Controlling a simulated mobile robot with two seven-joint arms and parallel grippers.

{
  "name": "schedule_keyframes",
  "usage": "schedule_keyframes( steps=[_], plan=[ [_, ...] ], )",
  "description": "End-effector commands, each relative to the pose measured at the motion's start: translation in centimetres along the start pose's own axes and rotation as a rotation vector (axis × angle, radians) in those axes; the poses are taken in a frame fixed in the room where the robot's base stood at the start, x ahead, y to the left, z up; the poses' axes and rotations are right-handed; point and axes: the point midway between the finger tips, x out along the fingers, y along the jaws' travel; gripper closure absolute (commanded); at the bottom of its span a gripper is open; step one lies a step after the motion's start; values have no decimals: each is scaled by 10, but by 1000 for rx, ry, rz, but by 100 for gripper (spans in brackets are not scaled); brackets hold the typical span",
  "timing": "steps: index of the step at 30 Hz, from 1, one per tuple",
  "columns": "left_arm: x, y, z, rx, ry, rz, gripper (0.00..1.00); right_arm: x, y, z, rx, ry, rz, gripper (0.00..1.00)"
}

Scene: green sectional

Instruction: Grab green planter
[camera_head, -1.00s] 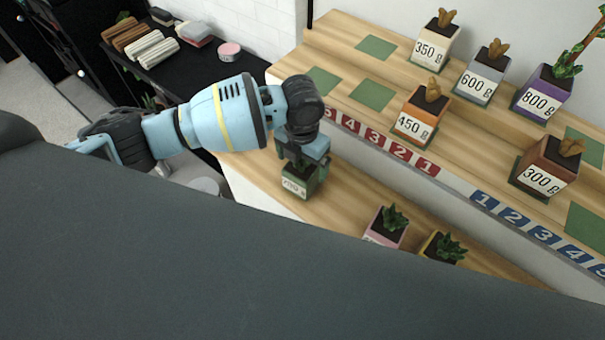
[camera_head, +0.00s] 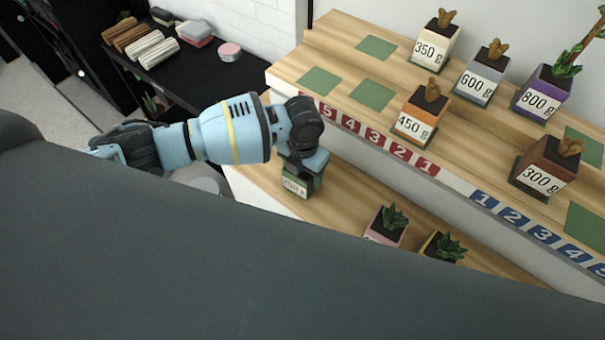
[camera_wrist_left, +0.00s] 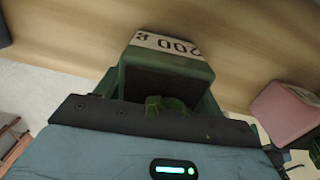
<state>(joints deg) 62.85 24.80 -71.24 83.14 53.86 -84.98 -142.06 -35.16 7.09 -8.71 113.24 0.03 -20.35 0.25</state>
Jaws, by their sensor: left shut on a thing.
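The green planter (camera_head: 297,187) stands on the lower wooden shelf at its left end, with a white weight label on its front. In the left wrist view the green planter (camera_wrist_left: 158,63) fills the middle, its label showing upside down as "200 g" and a small plant in dark soil. My left gripper (camera_head: 303,172) reaches down over the planter and is shut on it, with its fingers at the planter's sides. The gripper body (camera_wrist_left: 160,110) hides the near part of the planter. My right gripper is not in view.
A pink planter (camera_head: 386,226) and a yellow planter (camera_head: 441,247) stand to the right on the lower shelf (camera_head: 340,205). The upper shelf holds several labelled planters, such as the orange 450 g one (camera_head: 412,121), and bare green squares (camera_head: 372,95). A black side table (camera_head: 200,75) stands at back left.

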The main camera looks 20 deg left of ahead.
Motion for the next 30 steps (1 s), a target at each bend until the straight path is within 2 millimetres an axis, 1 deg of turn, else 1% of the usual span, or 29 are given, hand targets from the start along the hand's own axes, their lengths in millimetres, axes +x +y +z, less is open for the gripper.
schedule_keyframes(
  steps=[1,3,10,14,17,20,22,26,30],
  plan=[
    [0,0,0,0,0,0,51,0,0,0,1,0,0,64],
    [0,0,0,0,0,0,60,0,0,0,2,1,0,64],
    [-1,0,0,0,-2,0,60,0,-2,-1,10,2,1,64],
    [-5,0,1,0,-3,-1,60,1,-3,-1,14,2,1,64],
    [-13,0,1,0,-4,0,60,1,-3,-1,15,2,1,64],
    [-26,0,2,1,-5,-2,60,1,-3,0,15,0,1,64],
    [-38,0,2,2,-6,-1,60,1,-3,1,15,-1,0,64],
    [-40,-11,-24,5,-2,0,60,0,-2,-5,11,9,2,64],
    [-43,-26,-55,5,-3,0,60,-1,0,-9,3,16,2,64]
  ],
)
